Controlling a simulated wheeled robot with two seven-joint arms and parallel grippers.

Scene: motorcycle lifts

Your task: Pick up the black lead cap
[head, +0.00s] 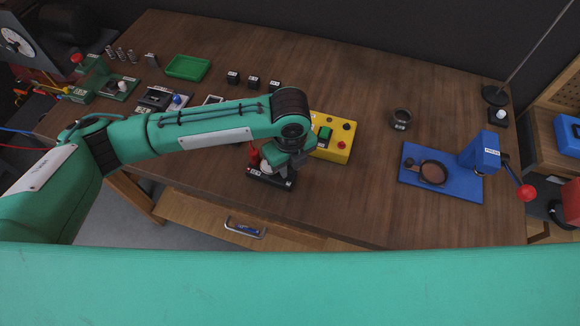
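My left arm reaches in from the left over the wooden workbench. My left gripper (282,166) points down at a black base (262,177) with a white label near the bench's front edge. A red part (254,156) stands up from that base, and a pale rounded part shows beside it, partly behind the gripper. I cannot single out the black lead cap; it may be hidden by the gripper or be too small to tell. The fingertips are too small and covered to show whether they are open or hold something. My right gripper is not in view.
A yellow control box (337,137) with buttons stands right behind the gripper. Several small black blocks (253,82) and a green tray (187,67) lie farther back. A blue press (441,180) and a dark cup (401,119) are on the right. The bench between is clear.

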